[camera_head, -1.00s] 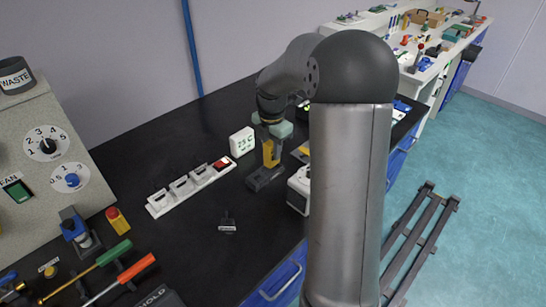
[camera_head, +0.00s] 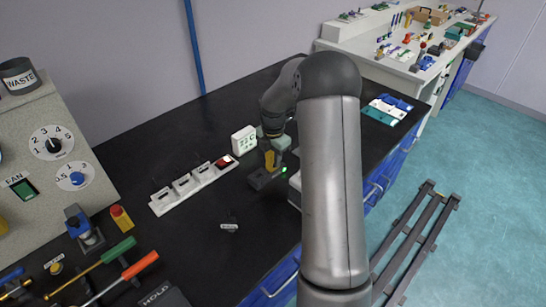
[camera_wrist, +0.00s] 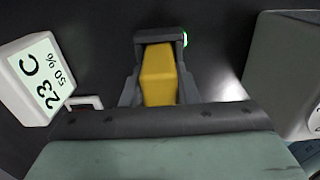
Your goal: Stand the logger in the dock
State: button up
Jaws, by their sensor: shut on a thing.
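The yellow logger (camera_head: 270,160) is upright, or slightly tilted, at the dark dock (camera_head: 261,180) on the black bench. In the wrist view the logger (camera_wrist: 158,78) sits between my fingers, with the dock (camera_wrist: 150,36) right at its far end and a green light lit on the dock's right. My gripper (camera_head: 271,149) is shut on the logger from above; its fingers also show in the wrist view (camera_wrist: 158,95). The logger's lower end is hidden, so I cannot tell how deep it sits.
A white display (camera_head: 244,140) reading 23 C, 50% stands left of the dock. A white strip (camera_head: 193,187) with a red switch lies left of that. A white device (camera_head: 295,188) stands close on the right, partly behind my arm. A small labelled item (camera_head: 229,225) lies in front; bench around it is clear.

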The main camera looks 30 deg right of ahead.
jog(key=shift+f, duration=0.15)
jog(key=o, duration=1)
